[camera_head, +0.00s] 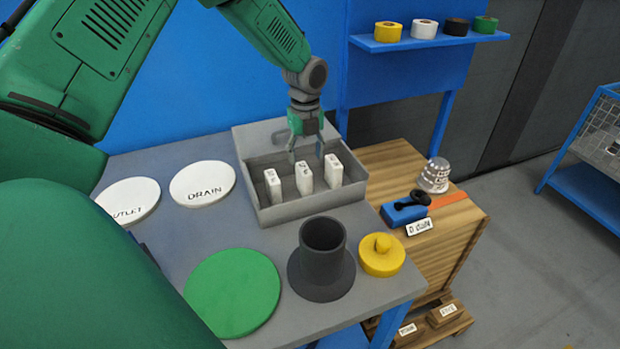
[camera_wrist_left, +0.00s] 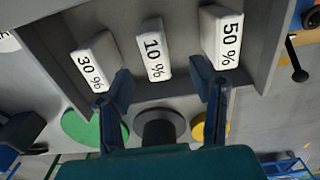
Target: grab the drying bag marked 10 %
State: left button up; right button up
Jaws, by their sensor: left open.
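The drying bag marked 10 % (camera_wrist_left: 154,52) is a small white block standing in the middle of three in a grey open box (camera_head: 310,212). In the head view the middle bag (camera_head: 304,180) stands upright, its print too small to read. My left gripper (camera_head: 306,157) is open and empty, pointing down over the box, just above and behind the middle bag in the head view. In the wrist view its fingers (camera_wrist_left: 163,86) are spread either side of the middle bag's line. My right gripper is not seen.
On the grey table are white discs lettered DRAIN (camera_head: 202,183) and, partly hidden, UTLET (camera_head: 131,199), a green disc (camera_head: 233,292), a dark flanged shell (camera_head: 321,262) and a yellow knobbed lid (camera_head: 382,255). A wooden crate (camera_head: 450,225) stands right. The box walls surround the bags.

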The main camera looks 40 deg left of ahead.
aim_at(303, 168)
pick_arm(q)
jog(key=f, duration=0.4)
jog(key=a+f, duration=0.1)
jog(key=f, duration=0.1)
jog(key=shift+s+f, duration=0.25)
jog(key=shift+w+f, duration=0.1)
jog(key=shift+f, duration=0.15)
jog(key=shift+d, duration=0.25)
jog(key=shift+d+r, duration=0.15)
jog(key=shift+d, duration=0.15)
jog(key=c, duration=0.6)
grip_shut()
jog(key=shift+a, duration=0.3)
